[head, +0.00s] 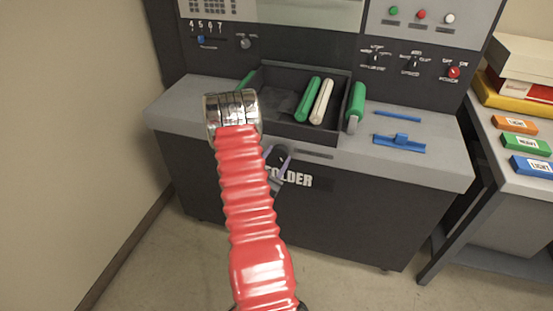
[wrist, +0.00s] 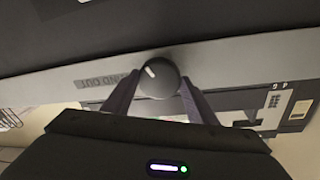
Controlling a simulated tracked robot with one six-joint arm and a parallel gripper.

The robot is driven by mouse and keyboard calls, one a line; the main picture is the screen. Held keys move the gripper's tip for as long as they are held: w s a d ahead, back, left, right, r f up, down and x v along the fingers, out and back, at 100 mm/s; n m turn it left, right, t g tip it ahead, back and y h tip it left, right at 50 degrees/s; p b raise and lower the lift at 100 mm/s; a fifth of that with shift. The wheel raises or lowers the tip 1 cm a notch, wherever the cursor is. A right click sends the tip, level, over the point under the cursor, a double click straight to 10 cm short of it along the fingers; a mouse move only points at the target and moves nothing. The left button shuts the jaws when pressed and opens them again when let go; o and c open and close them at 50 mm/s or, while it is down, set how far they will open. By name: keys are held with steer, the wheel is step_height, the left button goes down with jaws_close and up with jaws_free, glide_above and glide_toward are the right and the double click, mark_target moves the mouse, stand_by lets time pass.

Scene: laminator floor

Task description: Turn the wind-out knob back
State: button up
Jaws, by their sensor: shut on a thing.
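The wind-out knob (wrist: 158,82) is dark and round, with a short white mark pointing to the upper left in the wrist view. A label reading "WIND OUT" (wrist: 108,80) runs upside down on the grey strip beside it. The two fingers of my gripper (wrist: 159,90) stand on either side of the knob and are shut on it. In the head view my gripper (head: 279,160) is at the front edge of the machine's grey top, above the "FOLDER" lettering (head: 290,178). My red sleeved arm hides part of this area, and the knob's mark cannot be made out there.
An open dark tray (head: 285,119) holds a green and a cream roller, just behind my gripper. A green-topped piece (head: 355,104) stands at its right. Blue tools (head: 399,141) lie on the top. The control panel (head: 420,50) rises behind. A side table (head: 510,175) with labelled blocks stands right.

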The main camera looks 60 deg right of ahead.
steer(key=n, duration=0.4)
steer(key=shift+s+f+n+h, duration=0.1)
steer(key=shift+f+n+h, duration=0.1)
steer(key=shift+n+h, duration=0.15)
steer(key=n+t, duration=0.1)
steer(key=n, duration=0.3)
steer(key=shift+d, duration=0.1)
steer(key=n+t, duration=0.1)
steer(key=n, duration=0.4)
steer(key=shift+s+n, duration=0.1)
steer(key=shift+n, duration=0.15)
steer(key=n+t, duration=0.1)
steer(key=n, duration=0.3)
steer(key=n+t+y, duration=0.1)
steer(key=n, duration=0.7)
steer(key=shift+s, duration=0.1)
steer(key=n, duration=0.4)
steer(key=shift+t+y, duration=0.35)
steer(key=shift+t, duration=0.05)
steer(key=shift+n, duration=1.8)
steer(key=shift+s, duration=0.1)
